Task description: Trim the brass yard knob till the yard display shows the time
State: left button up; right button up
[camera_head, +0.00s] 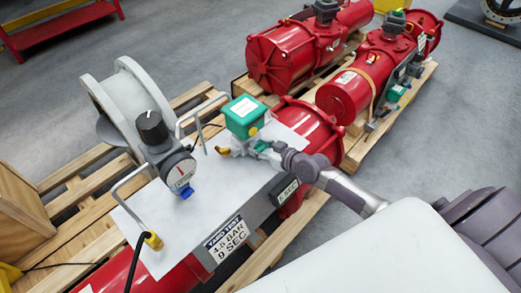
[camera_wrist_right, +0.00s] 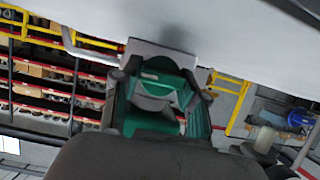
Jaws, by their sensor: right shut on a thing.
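The red yard actuator (camera_head: 318,127) lies on a pallet under a white plate (camera_head: 190,225). A small brass-yellow knob (camera_head: 253,131) shows at the base of a green-topped box (camera_head: 244,113). My right gripper (camera_head: 262,148) reaches in from the right, low beside that box, and is shut on what appears to be the knob; its fingertips hide the contact. The dark yard display (camera_head: 287,190) reads a single digit and "SEC"; the digit is too small to be sure of. In the right wrist view a green body (camera_wrist_right: 160,95) fills the middle. My left gripper is out of view.
A sign (camera_head: 227,239) reads "YARD TEST 4.5 BAR 9 SEC". A gauge (camera_head: 181,172) with a black knob (camera_head: 152,128) and bent metal handles stand on the plate. More red actuators (camera_head: 295,55) lie on pallets behind. Grey floor is free at the right.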

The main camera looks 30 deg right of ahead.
dwell(0.3)
jog(key=o, duration=0.9)
jog(key=v, duration=1.2)
